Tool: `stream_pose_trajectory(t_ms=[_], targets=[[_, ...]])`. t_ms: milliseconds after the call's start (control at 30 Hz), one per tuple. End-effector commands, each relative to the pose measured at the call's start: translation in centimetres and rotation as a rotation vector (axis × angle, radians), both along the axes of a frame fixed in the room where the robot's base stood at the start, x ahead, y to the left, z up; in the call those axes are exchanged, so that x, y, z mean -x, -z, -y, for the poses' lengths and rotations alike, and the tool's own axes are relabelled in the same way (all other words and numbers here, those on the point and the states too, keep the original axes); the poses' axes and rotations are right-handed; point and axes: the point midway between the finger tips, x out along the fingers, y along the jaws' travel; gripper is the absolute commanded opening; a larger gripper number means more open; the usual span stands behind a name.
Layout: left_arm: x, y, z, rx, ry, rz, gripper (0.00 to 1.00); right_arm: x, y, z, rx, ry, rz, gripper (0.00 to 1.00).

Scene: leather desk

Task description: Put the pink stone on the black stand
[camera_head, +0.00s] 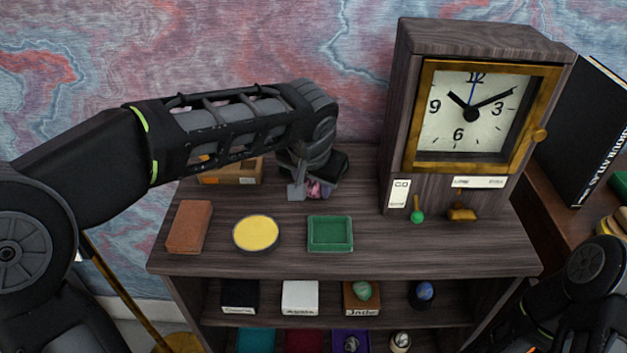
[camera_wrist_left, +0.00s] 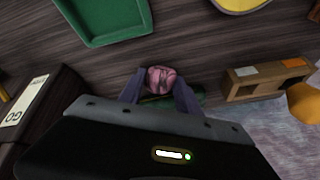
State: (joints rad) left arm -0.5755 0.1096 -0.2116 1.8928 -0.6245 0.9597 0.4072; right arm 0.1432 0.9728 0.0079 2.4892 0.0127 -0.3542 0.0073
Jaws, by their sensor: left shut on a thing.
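The pink stone (camera_head: 318,189) is at the back of the desk top, partly hidden by my left gripper (camera_head: 312,192). In the left wrist view the pink stone (camera_wrist_left: 161,79) sits between the two fingers of my left gripper (camera_wrist_left: 160,88), which is shut on it. I cannot tell whether the stone still touches the surface beneath. The black stand (camera_head: 240,295) is on the shelf below the desk top, at the left of a row of labelled stands. Nothing is seen on top of it. My right gripper is out of view.
A brown block (camera_head: 189,227), a yellow round dish (camera_head: 256,233) and a green tray (camera_head: 330,234) lie along the front of the top. A clock (camera_head: 470,110) stands at right. A white stand (camera_head: 300,298) and a wooden stand with a green ball (camera_head: 362,290) are beside the black one.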

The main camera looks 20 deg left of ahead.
Motion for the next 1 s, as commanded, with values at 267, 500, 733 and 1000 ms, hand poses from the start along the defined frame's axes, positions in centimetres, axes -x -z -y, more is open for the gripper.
stream_pose_trajectory(t_ms=[267,500,733,1000], targets=[[0.0,0.4,0.0,0.000,0.000,0.000,0.00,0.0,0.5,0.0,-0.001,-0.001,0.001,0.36],[0.0,0.3,0.0,0.000,0.000,0.000,0.58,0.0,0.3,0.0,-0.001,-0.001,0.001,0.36],[0.0,0.3,0.0,0.001,0.000,-0.001,0.61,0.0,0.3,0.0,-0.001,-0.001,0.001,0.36],[0.2,-0.6,0.1,0.001,0.001,0.002,0.61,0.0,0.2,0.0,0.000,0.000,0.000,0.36]])
